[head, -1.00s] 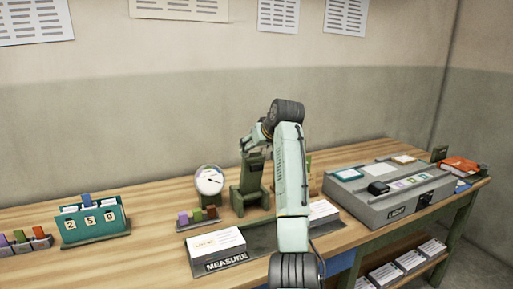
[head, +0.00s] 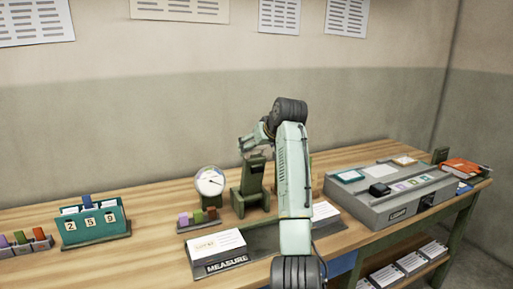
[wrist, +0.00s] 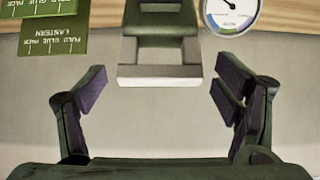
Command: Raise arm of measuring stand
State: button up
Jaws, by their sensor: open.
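The measuring stand (head: 250,190) is dark green and stands on the workbench behind the "MEASURE" plate. Its round white dial (head: 210,181) is to the left of it, and the dial also shows at the top right of the wrist view (wrist: 231,12). In the wrist view the stand's green arm with a pale grey end block (wrist: 160,72) comes in from the top centre. My gripper (wrist: 160,85) is open. Its two dark fingers are left and right of the end block with visible gaps, not touching it. In the head view my gripper (head: 253,142) is just above the stand, partly hidden.
A stack of white cards (head: 217,245) lies at the front of the plate (head: 262,243), with another card stack (head: 325,211) to the right. Small coloured blocks (head: 197,217) stand before the dial. A grey box (head: 395,195) is on the right.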

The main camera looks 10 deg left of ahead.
jog(key=v, duration=1)
jog(key=shift+s+r, duration=0.25)
jog(key=shift+d, duration=0.15)
